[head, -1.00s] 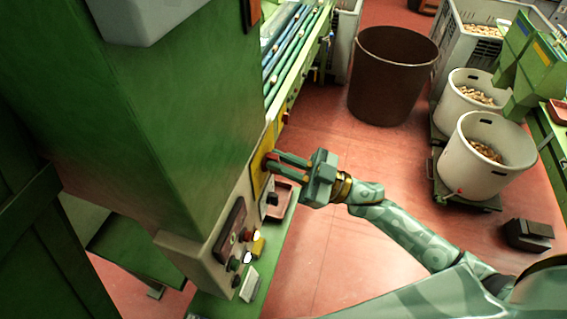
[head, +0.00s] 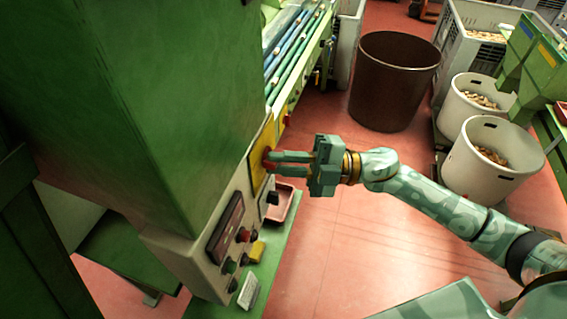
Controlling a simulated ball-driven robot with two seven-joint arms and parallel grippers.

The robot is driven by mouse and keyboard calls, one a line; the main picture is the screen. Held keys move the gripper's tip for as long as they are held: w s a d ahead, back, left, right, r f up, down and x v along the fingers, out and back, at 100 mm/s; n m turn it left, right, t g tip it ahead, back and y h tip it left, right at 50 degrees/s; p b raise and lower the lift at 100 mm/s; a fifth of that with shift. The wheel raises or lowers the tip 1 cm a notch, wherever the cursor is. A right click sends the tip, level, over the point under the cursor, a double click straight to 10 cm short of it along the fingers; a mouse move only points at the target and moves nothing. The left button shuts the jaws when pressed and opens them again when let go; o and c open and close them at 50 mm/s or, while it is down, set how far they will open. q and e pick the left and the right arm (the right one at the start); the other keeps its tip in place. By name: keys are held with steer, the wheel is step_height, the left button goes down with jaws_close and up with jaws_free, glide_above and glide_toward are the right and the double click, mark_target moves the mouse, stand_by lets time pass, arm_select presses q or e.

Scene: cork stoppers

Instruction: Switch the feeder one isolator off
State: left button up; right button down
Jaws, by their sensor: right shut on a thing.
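The isolator has a yellow plate (head: 259,173) on the side of the green machine, with a red handle (head: 267,162) standing out from it. My right gripper (head: 270,160) reaches in from the right with its fingers shut on the red handle. The fingers hide part of the handle, so I cannot tell its exact angle. My left gripper is out of view.
Below is a grey control panel (head: 190,254) with several buttons. A red tray (head: 281,203) lies on the green ledge under my gripper. A dark brown bin (head: 393,83) and white tubs of corks (head: 481,163) stand on the open red floor.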

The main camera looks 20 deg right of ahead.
steer(key=n, duration=0.2)
steer(key=f+n+h, duration=0.1)
steer(key=n, duration=0.1)
steer(key=shift+n+g+h+b, duration=0.3)
stand_by(0.3)
steer(key=c, duration=1.4)
jaws_free()
steer(key=shift+c, duration=0.2)
steer(key=shift+r, duration=0.1)
steer(key=shift+r, duration=0.1)
steer(key=b+v, duration=0.4)
steer(key=v, duration=1.2)
steer(key=shift+d+b, duration=0.2)
steer(key=shift+b, duration=0.2)
